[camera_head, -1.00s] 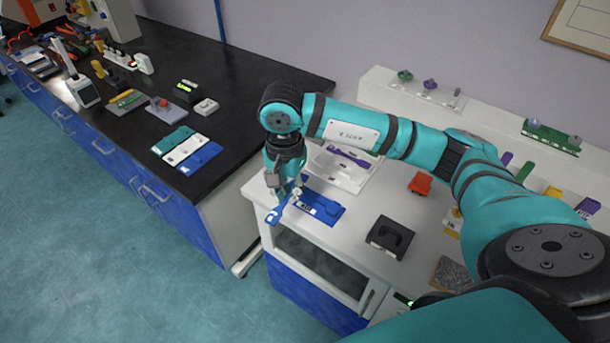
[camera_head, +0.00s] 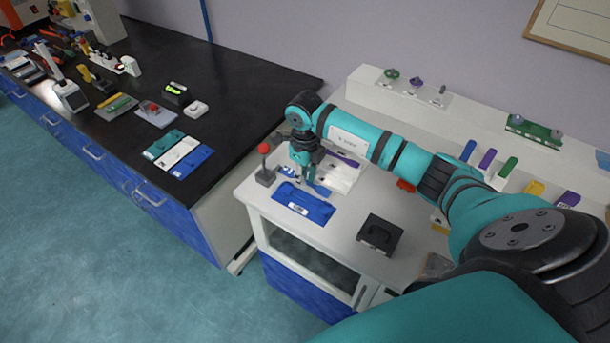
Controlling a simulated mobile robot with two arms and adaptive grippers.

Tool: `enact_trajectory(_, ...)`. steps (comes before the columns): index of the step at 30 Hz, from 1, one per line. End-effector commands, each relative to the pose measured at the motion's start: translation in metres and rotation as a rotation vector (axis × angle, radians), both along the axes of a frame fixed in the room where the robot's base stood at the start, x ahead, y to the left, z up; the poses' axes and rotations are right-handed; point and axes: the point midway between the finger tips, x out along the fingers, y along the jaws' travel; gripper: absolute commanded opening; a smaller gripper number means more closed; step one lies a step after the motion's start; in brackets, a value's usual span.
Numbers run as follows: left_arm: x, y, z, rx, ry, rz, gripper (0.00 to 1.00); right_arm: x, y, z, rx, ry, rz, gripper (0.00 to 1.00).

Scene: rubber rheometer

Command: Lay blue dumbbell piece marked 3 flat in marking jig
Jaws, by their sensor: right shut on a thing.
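My right gripper (camera_head: 310,180) is shut on a blue dumbbell piece (camera_head: 321,189), whose end sticks out to the right of the fingertips. Its mark is too small to read. The gripper is above the bench, between a blue plate with a white label (camera_head: 292,195) and a white tray-like block (camera_head: 345,183). A purple dumbbell-shaped strip (camera_head: 346,159) shows on the white block, partly behind my arm. I cannot tell for sure which fixture is the marking jig. Another small blue item (camera_head: 288,170) lies left of the gripper, partly hidden. My left gripper is out of view.
A lever with a red knob (camera_head: 265,164) stands left of the gripper. A black block (camera_head: 380,235) and a red item (camera_head: 405,185) lie to the right. Coloured pieces (camera_head: 487,159) stand along the back right.

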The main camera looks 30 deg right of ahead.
Motion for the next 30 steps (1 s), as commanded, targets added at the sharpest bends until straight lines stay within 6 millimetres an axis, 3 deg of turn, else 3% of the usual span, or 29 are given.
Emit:
enact_trajectory(7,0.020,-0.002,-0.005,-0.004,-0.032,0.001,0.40,-0.001,0.000,-0.012,-0.001,0.005,0.001,0.00)
enact_trajectory(21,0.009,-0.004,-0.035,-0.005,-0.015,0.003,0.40,-0.001,0.001,-0.053,0.000,0.004,0.003,0.00)
enact_trajectory(30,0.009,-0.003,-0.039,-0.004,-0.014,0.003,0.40,-0.001,0.001,-0.059,0.000,0.002,0.003,0.00)
